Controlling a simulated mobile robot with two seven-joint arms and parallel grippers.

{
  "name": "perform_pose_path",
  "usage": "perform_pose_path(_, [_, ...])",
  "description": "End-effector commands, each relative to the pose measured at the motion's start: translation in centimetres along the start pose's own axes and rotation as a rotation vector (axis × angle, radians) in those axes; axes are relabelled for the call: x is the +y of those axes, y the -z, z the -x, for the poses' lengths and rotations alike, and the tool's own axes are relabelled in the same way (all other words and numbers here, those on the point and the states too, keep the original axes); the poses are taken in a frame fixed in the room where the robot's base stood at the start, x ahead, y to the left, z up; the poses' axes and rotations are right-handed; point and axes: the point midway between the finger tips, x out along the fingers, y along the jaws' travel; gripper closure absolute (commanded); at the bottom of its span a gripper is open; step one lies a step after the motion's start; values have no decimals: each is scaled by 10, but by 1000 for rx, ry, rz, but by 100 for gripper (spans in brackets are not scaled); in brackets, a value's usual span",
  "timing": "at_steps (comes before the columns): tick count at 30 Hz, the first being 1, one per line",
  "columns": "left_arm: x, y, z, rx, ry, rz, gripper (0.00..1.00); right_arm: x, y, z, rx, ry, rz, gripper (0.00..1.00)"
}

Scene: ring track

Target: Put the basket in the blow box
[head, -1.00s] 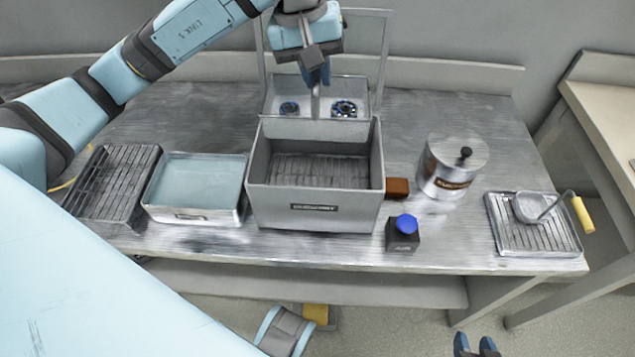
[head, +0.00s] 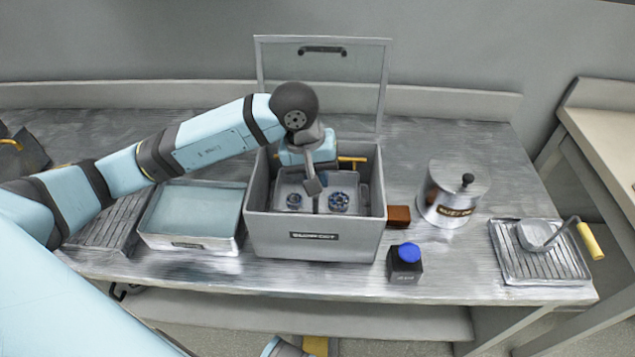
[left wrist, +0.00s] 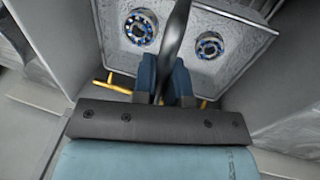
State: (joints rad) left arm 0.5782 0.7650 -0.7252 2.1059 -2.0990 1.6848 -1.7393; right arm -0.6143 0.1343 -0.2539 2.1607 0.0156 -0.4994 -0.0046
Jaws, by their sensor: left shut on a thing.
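The blow box (head: 270,236) is an open grey metal box at the table's middle, with its framed clear lid (head: 345,68) standing up at the back. The basket (head: 303,210), a shallow grey tray holding two blue-and-dark ring parts, is inside the box walls. Whether it rests on the box floor cannot be told. My left gripper (head: 314,186) is over the basket and shut on its upright handle; the left wrist view shows the fingers (left wrist: 162,82) around the handle, with the basket (left wrist: 185,62) beyond.
Left of the box are a liquid-filled tray (head: 195,210) and a dark rack (head: 105,226). To the right are a brown block (head: 398,216), a blue-topped button (head: 405,262), a lidded metal pot (head: 452,195) and a drip tray (head: 540,262) with a yellow-handled tool.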

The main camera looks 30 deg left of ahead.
Motion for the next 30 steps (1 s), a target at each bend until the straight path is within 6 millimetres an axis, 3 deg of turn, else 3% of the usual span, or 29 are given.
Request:
perform_pose_path(4, [-4,0,-19,0,-1,1,100,0,-2,-1,-1,2,-1,57])
perform_pose_path(15, [-6,0,-25,2,-1,0,100,0,-5,-3,2,3,-3,57])
perform_pose_path(16, [-5,0,-23,1,0,0,80,-1,-3,-2,3,4,-3,57])
perform_pose_path(18, [-5,0,-23,0,0,0,64,-1,-2,-2,4,4,-3,57])
perform_pose_path(30, [-4,0,-16,1,0,0,62,-1,3,1,4,3,0,57])
